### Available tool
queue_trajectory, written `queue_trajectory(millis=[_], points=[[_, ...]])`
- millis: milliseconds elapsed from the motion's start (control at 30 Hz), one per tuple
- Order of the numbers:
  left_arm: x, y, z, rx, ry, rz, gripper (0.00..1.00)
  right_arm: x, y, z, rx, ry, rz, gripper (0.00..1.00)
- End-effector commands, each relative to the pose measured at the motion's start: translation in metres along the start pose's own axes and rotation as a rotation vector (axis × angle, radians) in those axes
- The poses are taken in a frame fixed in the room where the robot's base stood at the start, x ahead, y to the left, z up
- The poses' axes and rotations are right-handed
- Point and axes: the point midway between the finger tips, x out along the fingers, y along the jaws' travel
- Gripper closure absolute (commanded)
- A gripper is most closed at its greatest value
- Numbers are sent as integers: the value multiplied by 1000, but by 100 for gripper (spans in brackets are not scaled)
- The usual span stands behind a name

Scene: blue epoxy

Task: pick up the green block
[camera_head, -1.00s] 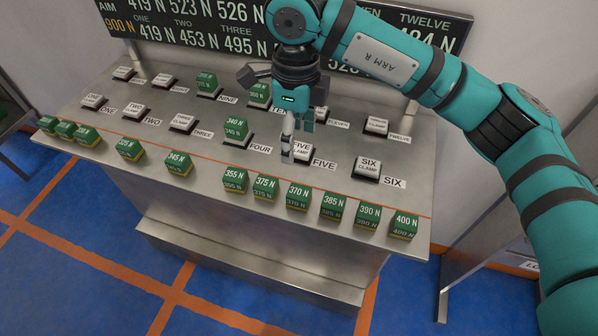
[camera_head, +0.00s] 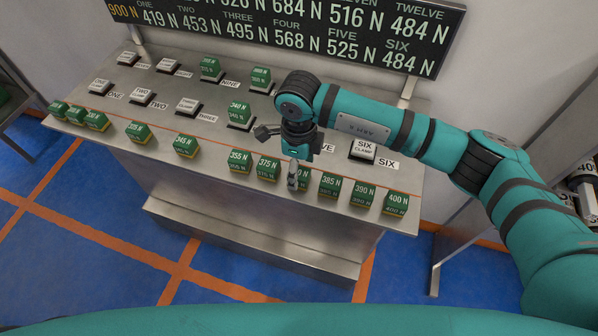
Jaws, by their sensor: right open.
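Several green blocks with yellow bases and newton labels stand along the front edge of the metal bench. My right gripper (camera_head: 293,182) points down at the row, its fingers in front of the 370 N block (camera_head: 303,176), which they partly hide. I cannot tell whether the fingers touch it. The right gripper is open and holds nothing that I can see. My left gripper is not in view.
The metal bench (camera_head: 205,205) has white clamp pads, such as SIX (camera_head: 363,150). A 340 N block (camera_head: 240,115) and two more green blocks sit on pads further back. A dark number board (camera_head: 290,30) stands behind. The blue floor in front is clear.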

Motion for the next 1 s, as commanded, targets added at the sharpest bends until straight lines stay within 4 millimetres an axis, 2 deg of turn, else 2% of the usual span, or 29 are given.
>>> queue_trajectory(millis=[33, 200, 467, 900, 1000], points=[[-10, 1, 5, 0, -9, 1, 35, 4, 1, -1, 1, 3, 4, 35], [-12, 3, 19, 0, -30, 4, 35, 24, 0, 0, 0, 0, 1, 35], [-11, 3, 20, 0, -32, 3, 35, 26, 0, 0, -1, 0, 0, 36], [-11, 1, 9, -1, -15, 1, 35, 26, 0, 0, 0, 0, 0, 93], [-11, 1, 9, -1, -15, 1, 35, 25, 0, 0, 0, -1, -1, 96]])
